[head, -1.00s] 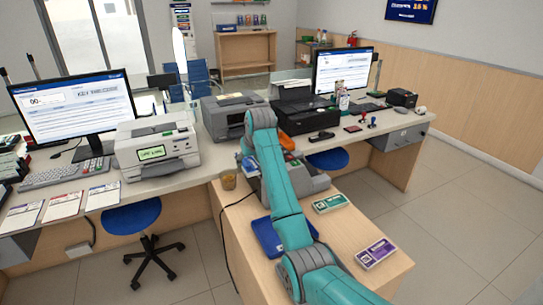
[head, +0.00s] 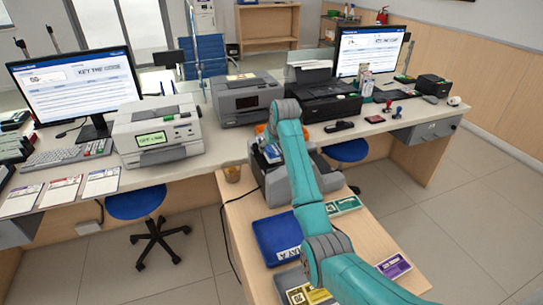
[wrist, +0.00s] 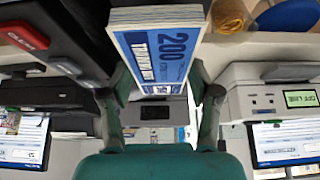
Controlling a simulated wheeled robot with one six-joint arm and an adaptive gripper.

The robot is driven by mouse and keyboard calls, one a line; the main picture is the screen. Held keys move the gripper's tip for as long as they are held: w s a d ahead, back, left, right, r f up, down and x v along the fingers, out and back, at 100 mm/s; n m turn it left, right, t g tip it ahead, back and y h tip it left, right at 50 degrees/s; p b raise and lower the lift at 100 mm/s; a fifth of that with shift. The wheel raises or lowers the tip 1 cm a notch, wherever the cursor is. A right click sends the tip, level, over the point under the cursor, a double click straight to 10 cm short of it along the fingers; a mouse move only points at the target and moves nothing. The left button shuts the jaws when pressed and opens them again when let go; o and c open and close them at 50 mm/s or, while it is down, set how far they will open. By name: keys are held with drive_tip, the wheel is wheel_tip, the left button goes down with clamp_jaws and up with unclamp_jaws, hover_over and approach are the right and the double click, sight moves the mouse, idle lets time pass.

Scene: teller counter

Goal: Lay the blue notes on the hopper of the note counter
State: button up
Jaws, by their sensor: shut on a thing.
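The blue notes (wrist: 155,48), a thick banded bundle marked 200, are between the fingers of my gripper (wrist: 161,85) in the wrist view. The gripper is shut on them. In the head view the notes (head: 271,153) show as a small blue patch beside my arm's far end, over the note counter. The note counter (head: 276,187) is a dark grey machine at the far end of the low wooden counter, partly hidden by my arm. Its side with a red CLEAR key (wrist: 20,37) shows in the wrist view. I cannot tell whether the notes touch the hopper.
A blue tray (head: 272,240) lies nearer on the low counter. Green (head: 343,205), purple (head: 393,266) and yellow (head: 318,295) note bundles lie around it. A white printer (head: 158,136) is on the desk behind.

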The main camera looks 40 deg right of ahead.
wheel_tip(320, 180, down, 4)
drive_tip(key=shift+f, duration=0.1)
drive_tip(key=o, duration=1.2)
drive_tip(key=shift+a, duration=0.1)
drive_tip(key=shift+o, duration=0.3)
drive_tip(key=v, duration=1.2)
